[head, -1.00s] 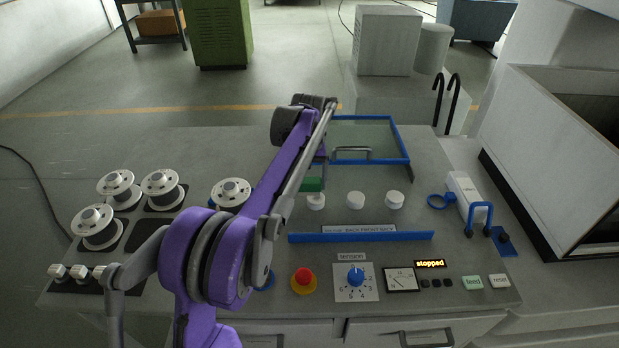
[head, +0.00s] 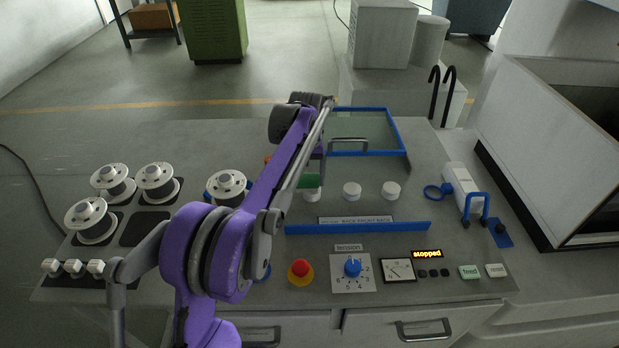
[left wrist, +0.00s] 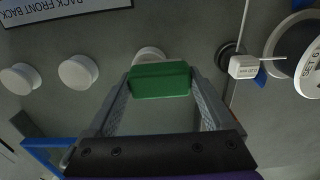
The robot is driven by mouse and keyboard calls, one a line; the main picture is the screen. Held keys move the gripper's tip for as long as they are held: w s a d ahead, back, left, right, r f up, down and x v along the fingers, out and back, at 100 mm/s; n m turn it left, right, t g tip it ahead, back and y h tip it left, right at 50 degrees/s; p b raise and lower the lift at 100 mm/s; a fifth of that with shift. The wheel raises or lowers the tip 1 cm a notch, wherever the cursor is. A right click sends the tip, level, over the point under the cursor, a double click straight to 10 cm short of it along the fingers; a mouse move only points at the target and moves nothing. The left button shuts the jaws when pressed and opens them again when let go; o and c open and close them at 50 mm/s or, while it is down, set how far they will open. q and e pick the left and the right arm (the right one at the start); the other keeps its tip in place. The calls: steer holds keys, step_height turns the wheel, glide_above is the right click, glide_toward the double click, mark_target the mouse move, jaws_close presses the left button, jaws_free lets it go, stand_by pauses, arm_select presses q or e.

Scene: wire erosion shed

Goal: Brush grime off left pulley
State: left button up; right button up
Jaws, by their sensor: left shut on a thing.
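My left gripper (head: 313,170) is shut on a green block-shaped brush (head: 308,181), which also shows between the fingertips in the left wrist view (left wrist: 160,79). Its bristles cannot be seen. The left pulley (head: 312,196) is a small white round piece right below the brush. In the left wrist view the left pulley (left wrist: 149,53) is partly hidden behind the green block. Contact between brush and pulley cannot be told. The middle pulley (head: 352,191) and right pulley (head: 391,190) stand in the same row. Grime is too small to make out. My right gripper is not in view.
A blue bar (head: 358,228) runs in front of the pulleys. A blue-framed clear cover (head: 402,135) is behind them. White spools (head: 228,186) stand to the left. A red stop button (head: 300,269) and tension dial (head: 353,267) are at the front; the display (head: 426,254) reads "stopped".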

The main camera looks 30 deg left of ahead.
mark_target(306, 177)
arm_select(q)
steer(key=shift+s+a, duration=0.15)
steer(key=shift+a, duration=0.1)
steer(key=shift+a+r, duration=0.1)
steer(key=shift+r, duration=0.15)
step_height(306, 177, up, 2)
steer(key=shift+s+r+p, duration=0.1)
steer(key=shift+p, duration=0.4)
steer(key=shift+w+d+r+p, duration=0.2)
steer(key=shift+r+p, duration=0.15)
steer(key=shift+r, duration=0.65)
step_height(306, 177, up, 2)
steer(key=shift+r+p, duration=0.15)
steer(key=shift+p, duration=0.55)
steer(key=shift+r, duration=0.55)
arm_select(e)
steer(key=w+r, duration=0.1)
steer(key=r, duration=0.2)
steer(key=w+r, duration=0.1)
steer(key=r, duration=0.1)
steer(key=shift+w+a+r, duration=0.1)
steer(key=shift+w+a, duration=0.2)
arm_select(q)
steer(key=shift+s, duration=0.15)
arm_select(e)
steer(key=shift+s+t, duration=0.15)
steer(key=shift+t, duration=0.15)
